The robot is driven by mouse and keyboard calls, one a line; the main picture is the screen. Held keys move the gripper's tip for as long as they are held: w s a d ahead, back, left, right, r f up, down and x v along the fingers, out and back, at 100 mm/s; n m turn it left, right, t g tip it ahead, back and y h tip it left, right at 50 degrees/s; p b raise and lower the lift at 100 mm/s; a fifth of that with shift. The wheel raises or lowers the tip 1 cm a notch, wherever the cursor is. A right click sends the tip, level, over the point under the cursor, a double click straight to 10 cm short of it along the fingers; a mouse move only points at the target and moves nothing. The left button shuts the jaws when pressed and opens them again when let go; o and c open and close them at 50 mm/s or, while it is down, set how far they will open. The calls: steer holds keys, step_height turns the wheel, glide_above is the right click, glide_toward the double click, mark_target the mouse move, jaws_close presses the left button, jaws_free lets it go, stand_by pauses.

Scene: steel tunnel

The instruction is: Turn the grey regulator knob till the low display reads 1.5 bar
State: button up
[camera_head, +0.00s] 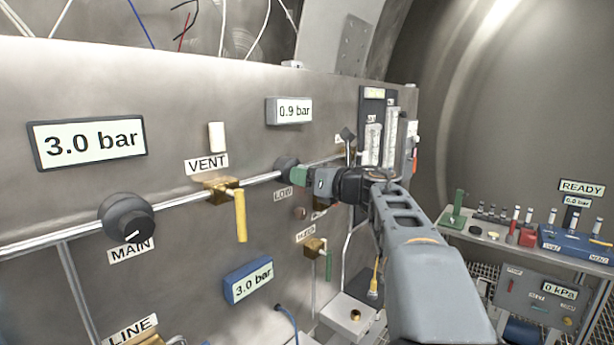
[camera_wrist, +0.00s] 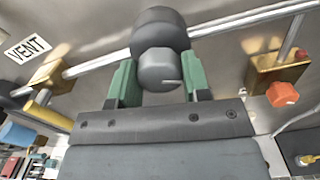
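The grey regulator knob (camera_wrist: 160,68) sits on the wall above the LOW label (camera_head: 283,194), in front of a rounder, darker body (camera_wrist: 160,30).
The yellow VENT handle (camera_head: 240,215) and the MAIN knob (camera_head: 126,218) are to the left. The main display (camera_head: 87,142) reads 3.0 bar, as does a blue-framed display (camera_head: 248,280). An orange-red knob (camera_wrist: 282,94) is close on the right. A bench (camera_head: 500,240) stands at far right.

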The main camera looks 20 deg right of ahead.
steer(key=c, duration=0.4)
steer(key=shift+m, duration=0.3)
steer(key=m+p, duration=0.2)
steer(key=m, duration=0.3)
steer(key=shift+r+m+p, duration=0.1)
steer(key=shift+m+p, duration=0.2)
steer(key=m+p, duration=0.3)
steer(key=m, duration=0.2)
steer(key=shift+m, duration=0.5)
steer(key=o, duration=0.9)
